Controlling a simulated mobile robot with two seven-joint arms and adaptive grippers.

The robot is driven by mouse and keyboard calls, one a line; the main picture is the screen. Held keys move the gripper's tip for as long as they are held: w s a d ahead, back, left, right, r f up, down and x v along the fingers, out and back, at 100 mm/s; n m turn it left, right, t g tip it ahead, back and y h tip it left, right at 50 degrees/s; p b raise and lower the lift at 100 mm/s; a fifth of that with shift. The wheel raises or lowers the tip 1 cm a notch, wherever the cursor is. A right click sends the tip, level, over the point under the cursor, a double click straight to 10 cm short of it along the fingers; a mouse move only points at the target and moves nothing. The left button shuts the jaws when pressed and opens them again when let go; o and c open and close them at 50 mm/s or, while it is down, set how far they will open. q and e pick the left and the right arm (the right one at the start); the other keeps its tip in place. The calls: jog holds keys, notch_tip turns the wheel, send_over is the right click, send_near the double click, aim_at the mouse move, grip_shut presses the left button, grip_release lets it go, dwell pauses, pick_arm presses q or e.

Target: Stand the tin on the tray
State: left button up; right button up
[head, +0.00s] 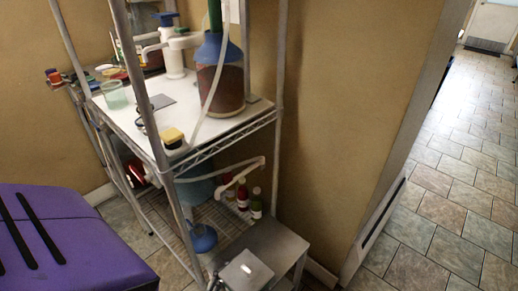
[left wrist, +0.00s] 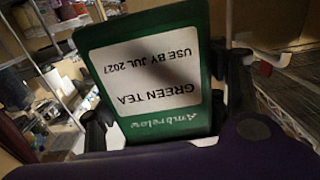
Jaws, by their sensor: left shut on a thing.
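The tin's far side is hidden. Neither the tin nor my grippers can be made out in the head view. I cannot make out a tray for certain in either view.
A metal wire rack (head: 230,137) has a white top with a brown-filled jar (head: 222,88), a white pump bottle (head: 172,60) and a green glass (head: 115,96). Sauce bottles (head: 255,203) stand on its lower shelf. A grey stand (head: 275,243) is beside it. Tiled floor (head: 440,190) is clear at right.

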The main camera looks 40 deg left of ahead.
pick_arm(q)
jog(key=w+a+f+b, duration=0.1)
jog(key=w+a+f, duration=0.2)
jog(key=f, duration=0.1)
jog(key=w+a+f, duration=0.3)
jog(key=w+f, duration=0.1)
jog(key=w+a+f+b, duration=0.1)
jog(key=w+a+f, duration=0.2)
jog(key=f, duration=0.1)
jog(key=shift+w+a+f+b, duration=0.25)
jog(key=shift+a+f+b, duration=0.05)
jog(key=shift+f+b, duration=0.1)
jog(key=shift+f, duration=0.2)
jog(key=shift+f, duration=0.15)
jog(key=o, duration=1.4)
jog(key=shift+c, duration=0.2)
